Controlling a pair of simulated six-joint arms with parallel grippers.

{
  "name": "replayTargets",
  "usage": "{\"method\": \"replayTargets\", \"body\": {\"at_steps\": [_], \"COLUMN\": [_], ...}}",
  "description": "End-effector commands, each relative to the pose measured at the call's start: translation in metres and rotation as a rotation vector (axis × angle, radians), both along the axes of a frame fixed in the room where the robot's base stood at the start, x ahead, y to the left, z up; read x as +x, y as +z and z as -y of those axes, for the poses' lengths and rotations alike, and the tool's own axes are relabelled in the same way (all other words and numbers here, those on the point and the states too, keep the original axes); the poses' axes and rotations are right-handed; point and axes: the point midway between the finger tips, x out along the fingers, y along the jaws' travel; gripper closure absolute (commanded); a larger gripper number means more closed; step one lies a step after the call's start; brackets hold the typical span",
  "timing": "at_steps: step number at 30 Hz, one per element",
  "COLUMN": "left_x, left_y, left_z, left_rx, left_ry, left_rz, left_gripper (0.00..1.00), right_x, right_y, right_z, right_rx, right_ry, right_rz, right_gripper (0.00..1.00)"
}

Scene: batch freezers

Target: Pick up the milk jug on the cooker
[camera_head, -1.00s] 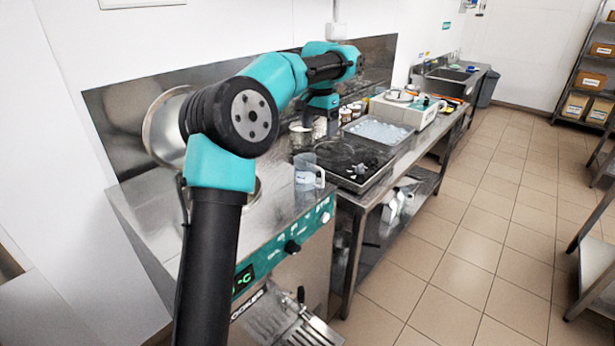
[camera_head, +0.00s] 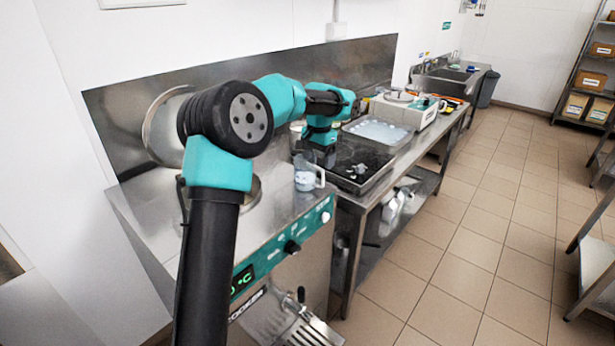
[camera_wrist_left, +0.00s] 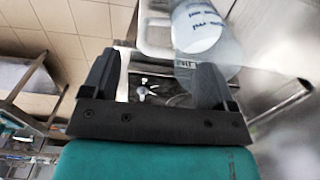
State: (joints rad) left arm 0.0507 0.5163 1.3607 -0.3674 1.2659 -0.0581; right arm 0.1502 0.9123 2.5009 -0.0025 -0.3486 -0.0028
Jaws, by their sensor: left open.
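The milk jug (camera_head: 304,180) is a clear jug with a pale label, standing upright on the steel top of the cooker (camera_head: 270,222), near its right edge. Its handle faces right in the head view. My left gripper (camera_head: 320,158) is just above and behind the jug, pointing down. In the left wrist view my left gripper (camera_wrist_left: 158,78) is open and empty. There the jug (camera_wrist_left: 203,38) shows beyond the right finger, which overlaps part of it, and its pale handle lies toward the gap between the fingers. I cannot tell if they touch. My right gripper is not in view.
A black hob (camera_head: 352,165) sits on the steel bench right of the cooker. Behind it are a tray of pale tubs (camera_head: 378,131) and a white appliance (camera_head: 410,108). A round steel lid (camera_head: 160,130) stands open behind my arm.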

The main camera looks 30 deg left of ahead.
Motion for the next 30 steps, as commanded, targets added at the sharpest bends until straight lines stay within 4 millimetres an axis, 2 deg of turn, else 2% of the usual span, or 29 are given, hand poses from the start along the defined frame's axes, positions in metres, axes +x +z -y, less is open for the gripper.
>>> {"method": "replayTargets", "body": {"at_steps": [5,12,15,30], "left_x": [-0.001,-0.002,-0.002,-0.002], "left_y": [-0.011,-0.044,-0.051,-0.052], "left_z": [0.001,0.002,0.002,0.002], "left_rx": [0.000,-0.001,-0.001,0.000], "left_ry": [-0.001,-0.001,0.000,0.000], "left_rz": [-0.003,-0.004,-0.002,0.000], "left_gripper": [0.20,0.20,0.20,0.20], "right_x": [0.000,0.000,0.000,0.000], "right_y": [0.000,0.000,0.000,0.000], "right_z": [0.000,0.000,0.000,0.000], "right_rx": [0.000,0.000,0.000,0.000], "right_ry": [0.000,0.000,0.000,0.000], "right_rz": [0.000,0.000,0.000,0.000], "right_gripper": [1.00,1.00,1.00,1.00]}}
